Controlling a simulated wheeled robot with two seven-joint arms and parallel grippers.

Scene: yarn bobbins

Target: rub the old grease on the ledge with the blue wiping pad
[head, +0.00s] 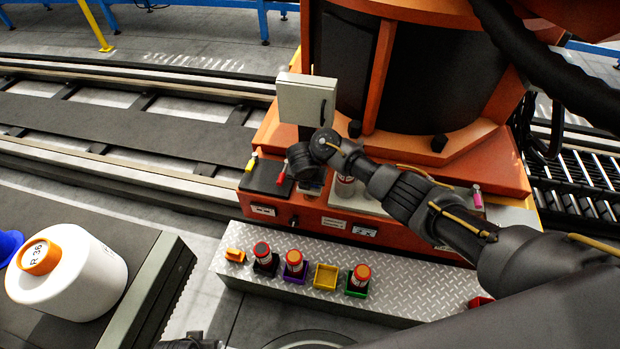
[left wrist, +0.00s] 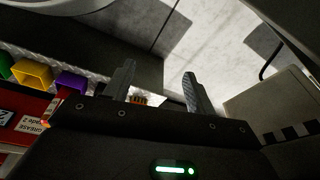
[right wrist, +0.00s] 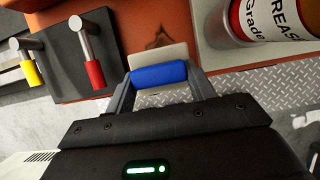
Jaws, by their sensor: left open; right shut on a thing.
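My right gripper (right wrist: 158,82) is shut on the blue wiping pad (right wrist: 158,75), which lies crosswise between its fingers. A dark brown grease smear (right wrist: 158,40) shows on the orange ledge (right wrist: 120,22), just beyond the pad in the right wrist view. Whether the pad touches the ledge I cannot tell. In the head view my right arm reaches over the orange machine base, and its wrist hides the pad and smear.
A grease can (right wrist: 268,18) stands right of the smear. Red (right wrist: 95,74) and yellow (right wrist: 31,73) handled levers stand on a dark plate to the left. The metal step (head: 400,293) carries several coloured bins and cans. A large white bobbin (head: 75,275) stands at left.

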